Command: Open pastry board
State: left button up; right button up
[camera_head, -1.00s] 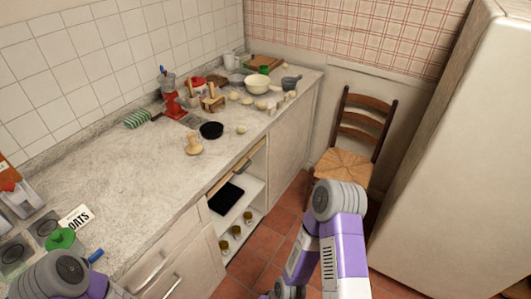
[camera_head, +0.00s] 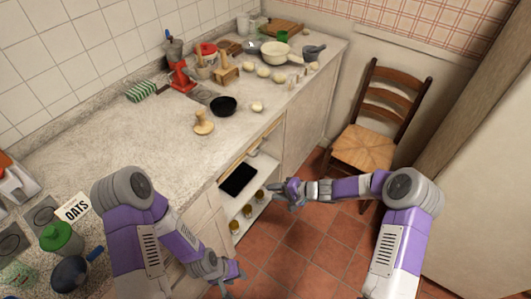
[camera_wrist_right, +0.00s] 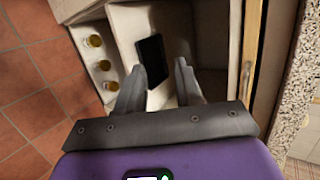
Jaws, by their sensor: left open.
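The pastry board (camera_head: 250,149) shows as a wooden strip just under the worktop edge, above the open shelf space. In the right wrist view the wooden strip (camera_wrist_right: 253,45) runs down the right side, with a handle on it. My right gripper (camera_head: 277,190) is in front of the shelf space, below and apart from the board. In its wrist view the two fingers (camera_wrist_right: 159,66) are apart with nothing gripped. My left gripper (camera_head: 237,279) is open and empty, low in front of the cabinet doors.
A black item (camera_head: 239,179) and several jars (camera_head: 247,211) are on the shelves. A chair (camera_head: 370,145) stands right; floor between is free.

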aim_at(262, 149)
jog(key=w+d+r+m+t+y, duration=0.1)
jog(key=w+d+r+t+y, duration=0.1)
jog(key=w+r+t, duration=0.55)
jog(key=w+a+g+b, duration=0.1)
jog(key=w+a, duration=0.2)
jog(key=w+a+g, duration=0.2)
jog(key=w+a, duration=0.1)
jog(key=shift+f+b, duration=0.2)
jog(key=shift+b, duration=0.15)
grip_shut()
dwell(0.7)
